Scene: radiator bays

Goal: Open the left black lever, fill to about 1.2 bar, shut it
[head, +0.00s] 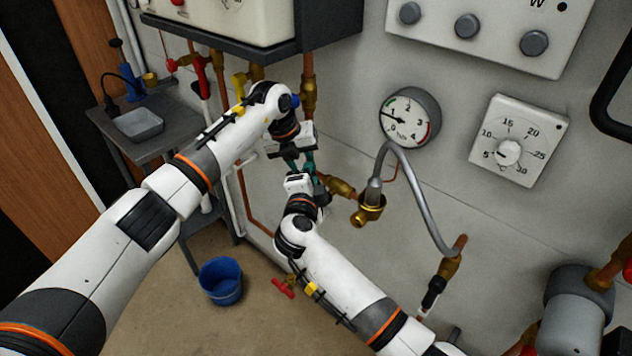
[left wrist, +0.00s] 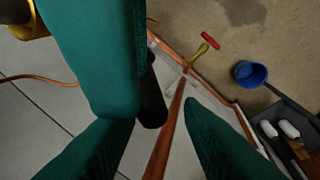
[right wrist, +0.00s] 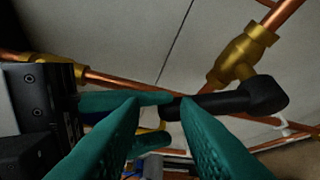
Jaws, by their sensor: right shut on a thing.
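The left black lever (right wrist: 255,97) sits on a brass valve (right wrist: 243,52) in the right wrist view. My right gripper (right wrist: 176,101) is shut on the lever's free end. In the head view the right gripper (head: 310,165) hides most of the lever. My left gripper (left wrist: 163,106) is open, with a copper pipe showing between its fingers and the black lever end close by; a green finger of my right gripper fills the upper left. The round pressure gauge (head: 402,120) has its needle pointing left and slightly up, near 1; the exact value is too small to read.
A grey flexible hose (head: 405,170) arches from the brass fitting (head: 368,209) to a second valve with a black lever (head: 434,292). A dial thermostat (head: 519,140) is on the wall. A blue bucket (head: 221,281) stands on the floor; a grey bench (head: 165,113) is at left.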

